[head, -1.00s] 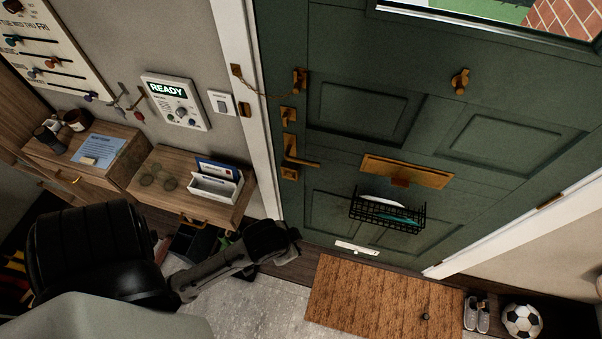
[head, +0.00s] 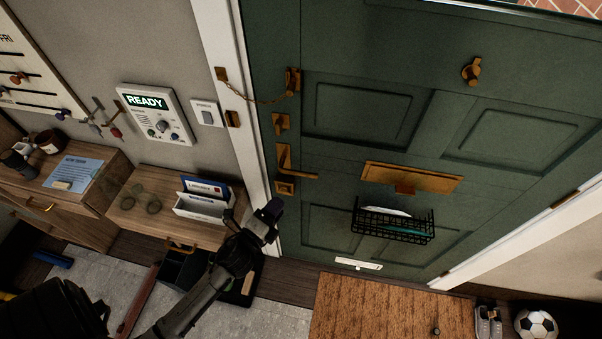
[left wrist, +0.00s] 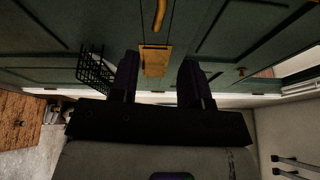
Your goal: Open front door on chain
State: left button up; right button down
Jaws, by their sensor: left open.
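The green front door (head: 345,140) is closed. A brass chain (head: 262,100) hangs slack between a plate on the white frame (head: 222,74) and a holder on the door's edge (head: 293,80). Below are a brass latch (head: 280,123) and a lever handle (head: 303,175). My left gripper (head: 272,213) is open and empty, below and left of the lever in the head view and apart from it. In the left wrist view its fingers (left wrist: 160,80) frame a brass plate (left wrist: 155,60); I cannot tell which fitting this is. My right gripper is out of view.
A wooden cabinet (head: 125,218) with a letter holder (head: 207,203) stands left of the door. A wire basket (head: 392,226) hangs under the brass letter plate (head: 412,178). A doormat (head: 385,307), shoes (head: 489,322) and a football (head: 536,324) lie on the floor.

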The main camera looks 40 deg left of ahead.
aim_at(304, 174)
pick_arm(q)
jog(key=w, duration=0.4)
jog(key=w+a, duration=0.1)
jog(key=w, duration=0.4)
jog(key=w+p, duration=0.1)
jog(key=w, duration=0.3)
jog(key=shift+w+a, duration=0.35)
jog(key=shift+c, duration=0.4)
jog(key=shift+r, duration=0.1)
grip_shut()
